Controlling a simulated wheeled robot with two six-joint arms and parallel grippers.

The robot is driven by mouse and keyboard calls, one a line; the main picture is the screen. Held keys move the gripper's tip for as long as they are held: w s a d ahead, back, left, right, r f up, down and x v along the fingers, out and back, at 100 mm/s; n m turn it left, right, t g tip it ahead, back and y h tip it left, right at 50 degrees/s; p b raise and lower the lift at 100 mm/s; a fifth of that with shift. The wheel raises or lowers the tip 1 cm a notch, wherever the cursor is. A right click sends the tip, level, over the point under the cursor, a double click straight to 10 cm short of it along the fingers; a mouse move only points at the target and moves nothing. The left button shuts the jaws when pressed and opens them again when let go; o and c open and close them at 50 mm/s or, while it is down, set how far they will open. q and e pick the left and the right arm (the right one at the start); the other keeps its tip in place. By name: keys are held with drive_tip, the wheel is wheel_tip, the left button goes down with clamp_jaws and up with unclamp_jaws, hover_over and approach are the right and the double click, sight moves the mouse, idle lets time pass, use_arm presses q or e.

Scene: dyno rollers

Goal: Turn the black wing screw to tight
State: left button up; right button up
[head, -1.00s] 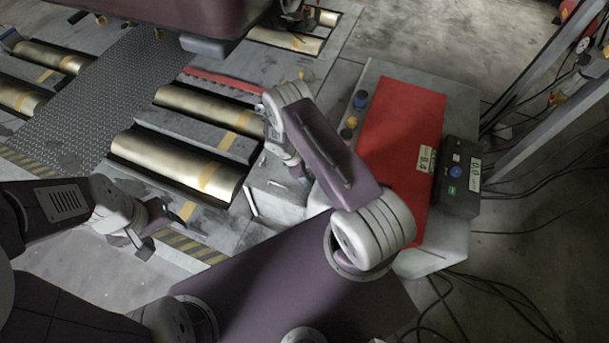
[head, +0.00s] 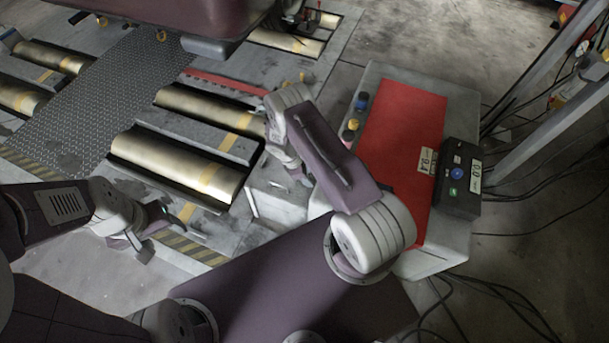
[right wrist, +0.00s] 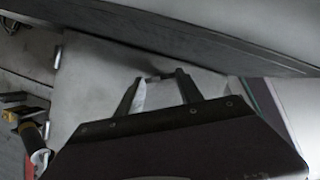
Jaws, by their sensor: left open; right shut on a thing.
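My right gripper (head: 302,173) points down at the side of a small grey box (head: 266,196). In the right wrist view its two fingers (right wrist: 160,80) are closed around a small dark piece (right wrist: 156,76) against a pale grey face. This piece appears to be the black wing screw; its shape and turn angle are too dark and small to make out. In the head view it is hidden by my right wrist and fingers. My left gripper (head: 167,232) is open and empty over the striped floor edge at the lower left.
A grey cabinet with a red top (head: 395,140) stands right of my right arm, with a black control box (head: 460,178) on it. Brass rollers (head: 178,165) lie left of the grey box. Cables lie on the floor at right.

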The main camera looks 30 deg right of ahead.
drive_tip(key=shift+s+f+m, duration=0.1)
drive_tip(key=shift+m, duration=0.3)
drive_tip(key=shift+m+g+b, duration=0.6)
drive_tip(key=shift+m+b, duration=0.05)
drive_tip(key=shift+m, duration=0.25)
drive_tip(key=shift+d+m+g+y+b, duration=0.1)
drive_tip(key=shift+m+g+y+b, duration=0.5)
drive_tip(key=shift+m, duration=1)
drive_tip(key=o, duration=1.4)
